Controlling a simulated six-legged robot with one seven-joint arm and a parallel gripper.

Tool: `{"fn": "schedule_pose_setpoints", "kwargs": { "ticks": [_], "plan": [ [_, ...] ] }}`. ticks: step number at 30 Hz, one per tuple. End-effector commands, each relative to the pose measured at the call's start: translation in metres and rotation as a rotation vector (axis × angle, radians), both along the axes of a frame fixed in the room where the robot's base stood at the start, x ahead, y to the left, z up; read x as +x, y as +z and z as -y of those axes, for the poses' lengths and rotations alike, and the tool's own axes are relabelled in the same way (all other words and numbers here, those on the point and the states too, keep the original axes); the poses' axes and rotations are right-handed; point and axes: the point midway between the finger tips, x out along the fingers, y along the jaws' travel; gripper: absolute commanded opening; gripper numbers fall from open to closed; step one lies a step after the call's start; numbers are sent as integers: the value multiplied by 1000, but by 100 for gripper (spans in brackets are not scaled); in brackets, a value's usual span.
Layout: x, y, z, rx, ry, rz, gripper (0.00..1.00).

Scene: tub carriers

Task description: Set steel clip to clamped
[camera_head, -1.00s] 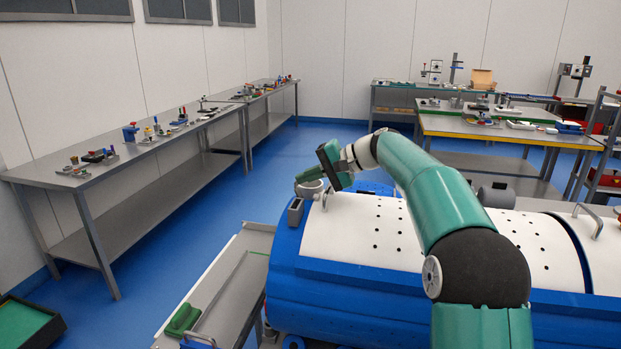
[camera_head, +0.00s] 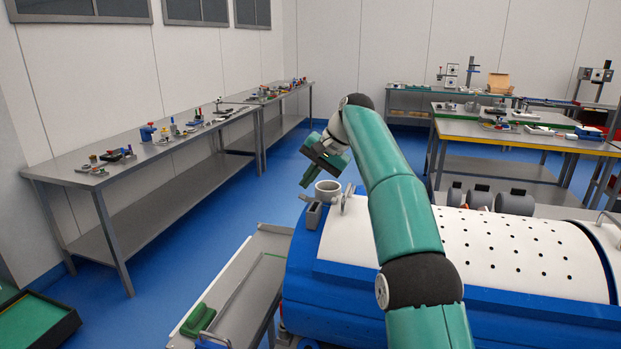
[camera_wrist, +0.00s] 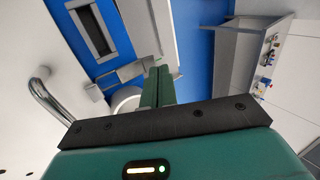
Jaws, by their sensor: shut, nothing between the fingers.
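A side tray (camera_head: 232,290) holds a green block (camera_head: 198,319). A yellow-edged table (camera_head: 540,138) with small items stands at back right.

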Motion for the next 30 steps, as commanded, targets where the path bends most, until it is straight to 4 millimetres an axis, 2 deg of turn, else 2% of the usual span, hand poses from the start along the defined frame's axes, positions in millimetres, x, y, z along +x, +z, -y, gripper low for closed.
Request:
{"fn": "schedule_pose_setpoints", "kwargs": {
  "ticks": [15, 30],
  "plan": [
    [4, -14, -17, 2, 0, -2, 0],
    [6, -17, -21, 2, 1, 0, 0]
  ]
}}
